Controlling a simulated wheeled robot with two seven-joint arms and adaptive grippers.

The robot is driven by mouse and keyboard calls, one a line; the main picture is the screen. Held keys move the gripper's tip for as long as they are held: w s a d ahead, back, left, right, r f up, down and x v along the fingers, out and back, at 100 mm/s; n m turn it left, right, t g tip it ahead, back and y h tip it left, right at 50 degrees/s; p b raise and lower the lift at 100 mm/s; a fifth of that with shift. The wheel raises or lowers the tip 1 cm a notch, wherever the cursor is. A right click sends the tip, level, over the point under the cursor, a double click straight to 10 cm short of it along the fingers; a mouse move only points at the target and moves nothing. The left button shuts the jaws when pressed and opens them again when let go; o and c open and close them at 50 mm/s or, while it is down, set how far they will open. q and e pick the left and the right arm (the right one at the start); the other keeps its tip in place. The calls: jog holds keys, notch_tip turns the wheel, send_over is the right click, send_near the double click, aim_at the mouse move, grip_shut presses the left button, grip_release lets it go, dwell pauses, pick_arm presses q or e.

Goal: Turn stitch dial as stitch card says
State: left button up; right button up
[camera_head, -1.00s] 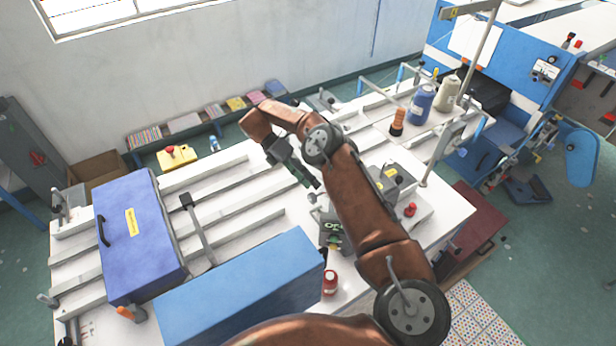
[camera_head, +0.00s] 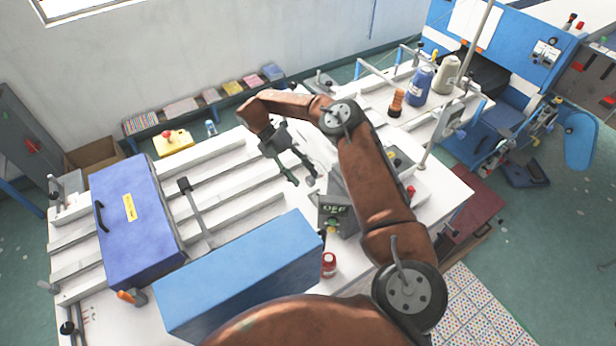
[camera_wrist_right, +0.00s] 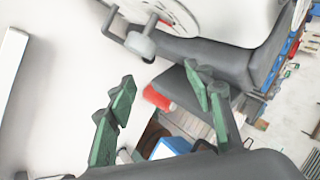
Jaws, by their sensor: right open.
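My right gripper (camera_head: 303,180) is open and empty, over the middle of the white table, just above and left of a grey machine box (camera_head: 336,218) with a small green-lettered panel. Its green fingers also show apart in the right wrist view (camera_wrist_right: 158,76). Beyond them there, a white disc with markings (camera_wrist_right: 178,12) is partly cut off at the top edge; it looks like a dial. A grey knob-like cylinder (camera_wrist_right: 141,45) stands beside it. In the head view my right arm covers part of that area. I cannot make out a stitch card for certain. My left gripper is not in view.
A blue case (camera_head: 137,235) and a long blue box (camera_head: 240,275) stand at the left and front of the table. A red jar (camera_head: 329,265) stands near the front edge. Thread spools (camera_head: 419,80) are at the back right. A red cylinder (camera_wrist_right: 158,98) shows in the wrist view.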

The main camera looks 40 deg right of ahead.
aim_at(308, 179)
jog(key=shift+d+f+n+t+h, duration=0.3)
jog(key=shift+f+n+t, duration=0.65)
jog(key=shift+n, duration=3.4)
jog(key=shift+d+f+n+t+h, duration=0.1)
jog(key=shift+d+f+n+t, duration=0.85)
jog(key=shift+n, duration=3.35)
jog(key=shift+f+n+t+h, duration=0.25)
jog(key=shift+n+t, duration=1.25)
jog(key=shift+n, duration=2.85)
jog(key=c, duration=1.2)
jog(key=shift+o, duration=0.2)
